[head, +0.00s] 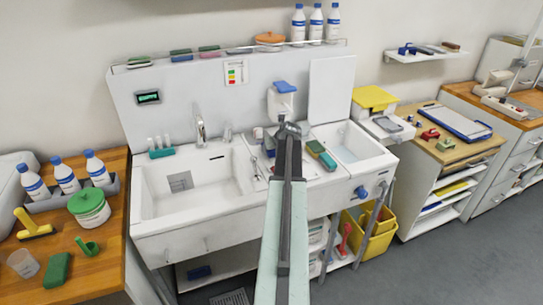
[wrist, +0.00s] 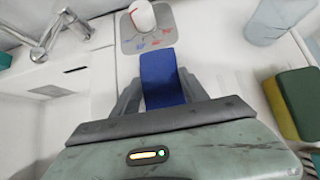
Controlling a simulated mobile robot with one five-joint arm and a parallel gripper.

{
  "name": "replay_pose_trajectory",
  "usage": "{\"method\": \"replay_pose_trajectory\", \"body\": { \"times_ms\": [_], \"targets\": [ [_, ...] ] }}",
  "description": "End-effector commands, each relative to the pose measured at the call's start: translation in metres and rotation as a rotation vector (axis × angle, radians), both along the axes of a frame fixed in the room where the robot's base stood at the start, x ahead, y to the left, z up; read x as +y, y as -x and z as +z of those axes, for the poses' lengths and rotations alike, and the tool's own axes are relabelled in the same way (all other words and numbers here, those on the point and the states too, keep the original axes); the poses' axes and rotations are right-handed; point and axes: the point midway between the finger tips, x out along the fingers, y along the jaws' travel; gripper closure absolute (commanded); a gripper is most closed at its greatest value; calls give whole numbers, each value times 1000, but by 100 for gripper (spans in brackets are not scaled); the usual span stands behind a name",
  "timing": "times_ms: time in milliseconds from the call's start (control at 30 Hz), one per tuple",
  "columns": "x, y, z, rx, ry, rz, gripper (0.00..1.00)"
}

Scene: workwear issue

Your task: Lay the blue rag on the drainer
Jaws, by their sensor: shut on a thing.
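My gripper (wrist: 160,78) is shut on a flat blue piece, which I take to be the blue rag (wrist: 163,66), in the wrist view. The rag sticks out beyond the fingers. In the head view my gripper (head: 290,130) is over the middle of the sink unit, and my arm hides much of what lies below it. The white surface between the two basins, apparently the drainer (head: 254,158), shows on either side of the arm. Whether the rag touches it cannot be told.
A green and yellow sponge (head: 321,155) lies right of my gripper, and also shows in the wrist view (wrist: 296,100). The tap (head: 200,130) stands behind the large left basin (head: 165,190). A dispenser with a blue top (head: 283,100) is behind my gripper.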

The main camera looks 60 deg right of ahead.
Motion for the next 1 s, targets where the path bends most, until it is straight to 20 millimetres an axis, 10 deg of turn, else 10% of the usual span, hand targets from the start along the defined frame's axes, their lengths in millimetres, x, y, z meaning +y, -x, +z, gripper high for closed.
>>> {"method": "replay_pose_trajectory", "body": {
  "times_ms": [400,433,500,1000],
  "targets": [
    [0,0,-13,0,0,0,95],
    [0,0,-11,0,0,0,40],
    [0,0,-11,0,0,0,26],
    [6,8,6,0,-1,-1,26]
  ]
}}
